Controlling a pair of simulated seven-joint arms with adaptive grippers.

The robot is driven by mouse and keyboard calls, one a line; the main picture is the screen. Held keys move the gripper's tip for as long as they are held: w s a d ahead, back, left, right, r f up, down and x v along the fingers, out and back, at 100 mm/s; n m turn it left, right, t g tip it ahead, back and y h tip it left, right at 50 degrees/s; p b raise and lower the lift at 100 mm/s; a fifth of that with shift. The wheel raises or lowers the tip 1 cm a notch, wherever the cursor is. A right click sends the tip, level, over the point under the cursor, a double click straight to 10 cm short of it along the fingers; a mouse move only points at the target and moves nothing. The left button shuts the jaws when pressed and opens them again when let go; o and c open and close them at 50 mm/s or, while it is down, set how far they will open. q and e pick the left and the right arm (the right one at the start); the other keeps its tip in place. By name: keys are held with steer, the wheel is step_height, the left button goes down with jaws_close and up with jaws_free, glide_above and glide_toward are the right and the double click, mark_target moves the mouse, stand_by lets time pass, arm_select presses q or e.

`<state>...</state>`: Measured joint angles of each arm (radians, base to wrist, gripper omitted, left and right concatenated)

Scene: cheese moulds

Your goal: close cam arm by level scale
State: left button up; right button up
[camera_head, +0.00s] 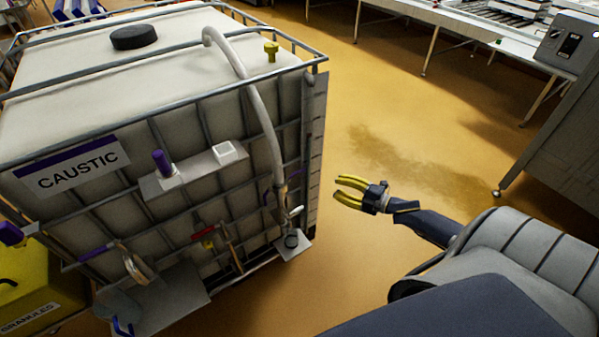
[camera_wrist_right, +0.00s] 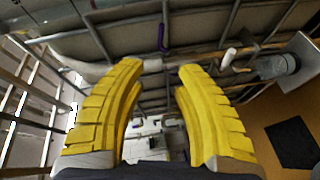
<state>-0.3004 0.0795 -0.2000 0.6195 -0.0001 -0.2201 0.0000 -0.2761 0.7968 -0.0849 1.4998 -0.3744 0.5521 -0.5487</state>
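A caged white tank with a CAUSTIC label (camera_head: 72,167) fills the left of the head view. The level scale (camera_head: 314,150) is a grey strip with tick marks down its right corner. Beside it, a pale hose ends in a coupling (camera_head: 281,190) with a small purple cam arm (camera_head: 295,175) on the scale side and another purple piece (camera_head: 267,198) on the left. A purple hooked lever (camera_wrist_right: 162,38) shows ahead in the right wrist view. My right gripper (camera_head: 338,189) is open and empty, right of the scale and apart from it; its yellow fingers (camera_wrist_right: 160,78) are spread. My left gripper is not visible.
A red-handled valve (camera_head: 204,233) and a small platform with a dark fitting (camera_head: 291,241) sit low on the tank front. A yellow GRANULES bin (camera_head: 30,300) stands lower left. Yellow floor (camera_head: 400,110) is open right of the tank; a grey machine (camera_head: 560,130) stands far right.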

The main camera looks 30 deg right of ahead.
mark_target(300, 171)
steer(key=x, duration=1.7)
steer(key=shift+w+d+f, duration=0.1)
steer(key=shift+w, duration=0.05)
jaws_close()
